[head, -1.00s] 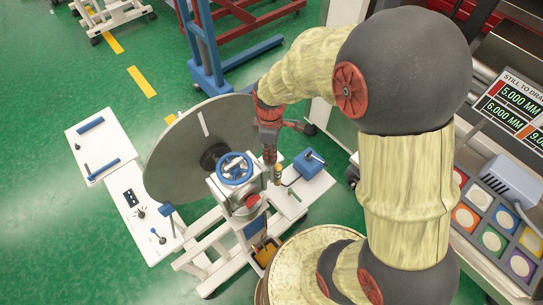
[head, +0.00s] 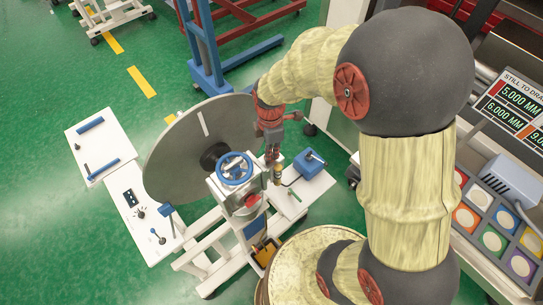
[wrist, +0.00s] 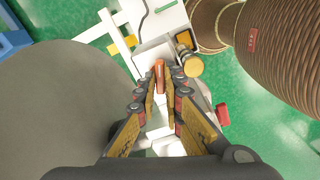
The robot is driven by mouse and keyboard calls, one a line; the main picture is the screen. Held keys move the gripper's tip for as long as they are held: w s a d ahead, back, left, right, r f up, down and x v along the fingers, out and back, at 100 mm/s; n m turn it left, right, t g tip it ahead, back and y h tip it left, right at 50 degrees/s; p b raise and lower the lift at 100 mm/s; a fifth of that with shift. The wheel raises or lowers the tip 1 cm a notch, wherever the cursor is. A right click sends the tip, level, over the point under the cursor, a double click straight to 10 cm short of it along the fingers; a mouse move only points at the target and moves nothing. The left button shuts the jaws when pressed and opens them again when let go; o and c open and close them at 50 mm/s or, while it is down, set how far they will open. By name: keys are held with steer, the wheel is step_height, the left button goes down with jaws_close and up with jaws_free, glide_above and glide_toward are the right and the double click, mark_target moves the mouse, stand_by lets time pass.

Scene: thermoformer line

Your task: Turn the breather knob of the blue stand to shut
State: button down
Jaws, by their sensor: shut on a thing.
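My gripper (head: 272,158) points down beside the blue handwheel (head: 235,168) of the white-framed stand (head: 226,196). In the wrist view my gripper (wrist: 160,85) has its fingers close together on a narrow copper-brown piece, which I take to be the breather knob (wrist: 160,72). The fingers hide its lower part. In the head view the knob is hidden behind the fingers, and I cannot read its setting. A brass cylinder (wrist: 188,62) stands just right of the fingertips, apart from them; it also shows in the head view (head: 278,175).
A large grey disc (head: 180,160) stands left of my gripper and fills the wrist view's left side. A blue box (head: 309,162) on a white shelf is to the right. A control panel (head: 500,220) is at far right. Green floor (head: 80,240) is open at lower left.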

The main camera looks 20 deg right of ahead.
stand_by(0.3)
steer(key=shift+n, duration=1.4)
steer(key=c, duration=2.4)
jaws_free()
steer(key=shift+n, duration=0.4)
steer(key=o, duration=0.6)
steer(key=shift+c, duration=0.2)
step_height(320, 180, up, 12)
